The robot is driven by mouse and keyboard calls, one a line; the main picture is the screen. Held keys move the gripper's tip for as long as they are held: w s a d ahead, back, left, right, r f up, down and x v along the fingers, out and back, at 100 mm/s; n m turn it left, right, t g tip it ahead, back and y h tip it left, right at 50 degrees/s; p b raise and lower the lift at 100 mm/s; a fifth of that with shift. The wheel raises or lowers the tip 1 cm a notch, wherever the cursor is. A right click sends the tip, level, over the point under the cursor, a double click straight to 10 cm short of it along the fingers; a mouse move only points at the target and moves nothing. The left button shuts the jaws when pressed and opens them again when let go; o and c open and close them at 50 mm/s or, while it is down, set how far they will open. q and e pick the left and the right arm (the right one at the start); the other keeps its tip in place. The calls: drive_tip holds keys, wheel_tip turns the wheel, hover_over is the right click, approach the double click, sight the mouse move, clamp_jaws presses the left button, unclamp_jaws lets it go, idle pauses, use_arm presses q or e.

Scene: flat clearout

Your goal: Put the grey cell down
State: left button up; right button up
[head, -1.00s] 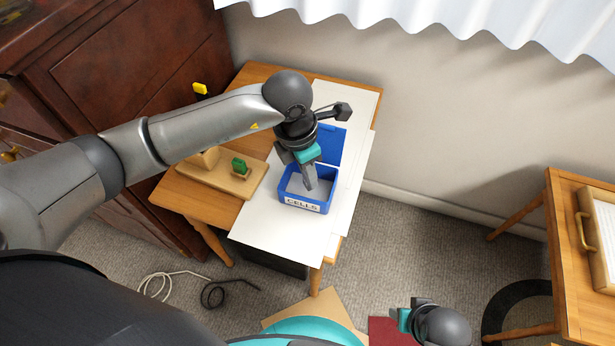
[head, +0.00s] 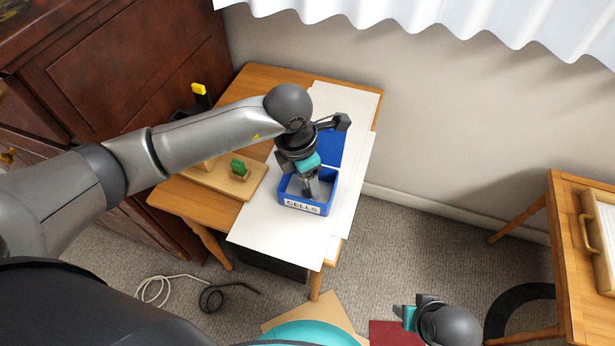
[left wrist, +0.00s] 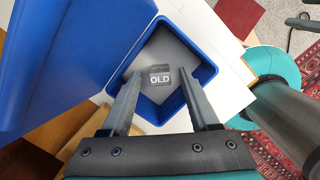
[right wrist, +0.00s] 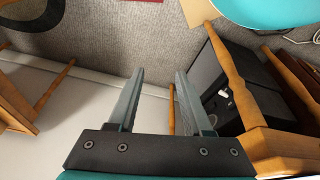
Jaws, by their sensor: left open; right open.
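The grey cell (left wrist: 160,77), marked "OLD", lies on the floor of the blue box in the left wrist view. The blue box (head: 305,207), labelled "CELLS", stands on white sheets on the wooden table, its blue lid (head: 330,147) open behind it. My left gripper (head: 312,195) points down into the box; in the left wrist view its fingers (left wrist: 168,92) are apart, with the cell seen between and beyond them. The cell is hidden in the head view. My right gripper (head: 415,308) is open and empty, away from the table; its fingers show in the right wrist view (right wrist: 158,80).
A wooden board (head: 222,180) with a green piece (head: 239,167) lies left of the box. A dark cabinet (head: 125,70) stands at the left. Another table (head: 570,250) with a tray stands at the right. Cables (head: 212,298) lie on the carpet.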

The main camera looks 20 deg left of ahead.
use_arm(q)
drive_tip(key=shift+r, duration=0.1)
drive_tip(key=shift+r, duration=0.2)
wheel_tip(320, 180, up, 12)
drive_tip(key=s+a+p, duration=0.1)
drive_tip(key=p, duration=0.3)
drive_tip(key=shift+s+f, duration=0.15)
drive_tip(key=shift+f, duration=0.05)
use_arm(e)
drive_tip(key=s+d+f+g, duration=0.1)
drive_tip(key=s+f, duration=0.3)
drive_tip(key=f, duration=0.4)
drive_tip(key=shift+s+d+f, duration=0.3)
drive_tip(key=shift+s+d, duration=0.05)
drive_tip(key=shift+d, duration=0.3)
